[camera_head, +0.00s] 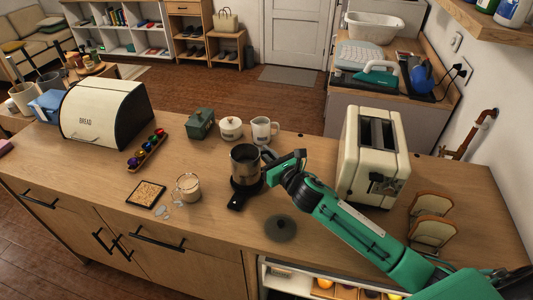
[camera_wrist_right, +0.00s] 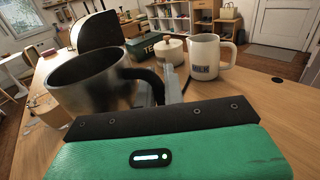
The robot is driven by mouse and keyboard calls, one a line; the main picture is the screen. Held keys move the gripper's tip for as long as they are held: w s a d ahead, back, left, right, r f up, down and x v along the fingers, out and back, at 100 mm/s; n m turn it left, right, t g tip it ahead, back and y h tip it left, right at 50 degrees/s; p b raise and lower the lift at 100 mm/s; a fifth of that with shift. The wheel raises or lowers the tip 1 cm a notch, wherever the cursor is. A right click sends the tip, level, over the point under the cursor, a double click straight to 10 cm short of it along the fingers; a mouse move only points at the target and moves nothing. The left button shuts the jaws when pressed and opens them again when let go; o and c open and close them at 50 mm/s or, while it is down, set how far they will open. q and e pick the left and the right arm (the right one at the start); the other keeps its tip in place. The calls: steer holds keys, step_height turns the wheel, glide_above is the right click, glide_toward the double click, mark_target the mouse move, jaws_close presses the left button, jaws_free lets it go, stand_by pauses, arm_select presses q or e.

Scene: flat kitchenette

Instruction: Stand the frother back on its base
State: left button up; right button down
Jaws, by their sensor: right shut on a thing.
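The frother (camera_head: 245,162), a dark steel jug with a black handle, is upright and open at the top. It also shows large at the left of the wrist view (camera_wrist_right: 88,88). Its black base (camera_head: 238,201) is directly below it on the counter and partly hidden by it; I cannot tell whether the two touch. My right gripper (camera_head: 270,168) comes in from the right and is shut on the frother's handle; its grey fingers (camera_wrist_right: 170,84) show beside the handle in the wrist view. My left gripper is not in view.
A dark round lid (camera_head: 281,228) lies on the counter in front. A glass cup (camera_head: 188,187) stands left of the base, a cream toaster (camera_head: 358,150) to the right. The milk jug (camera_head: 263,130), white lidded pot (camera_head: 231,128) and green tea box (camera_head: 200,123) stand behind.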

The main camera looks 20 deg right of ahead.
steer(key=shift+f, duration=0.25)
steer(key=c, duration=1.8)
jaws_free()
steer(key=shift+r, duration=0.1)
steer(key=shift+v, duration=5.6)
steer(key=shift+w, duration=0.1)
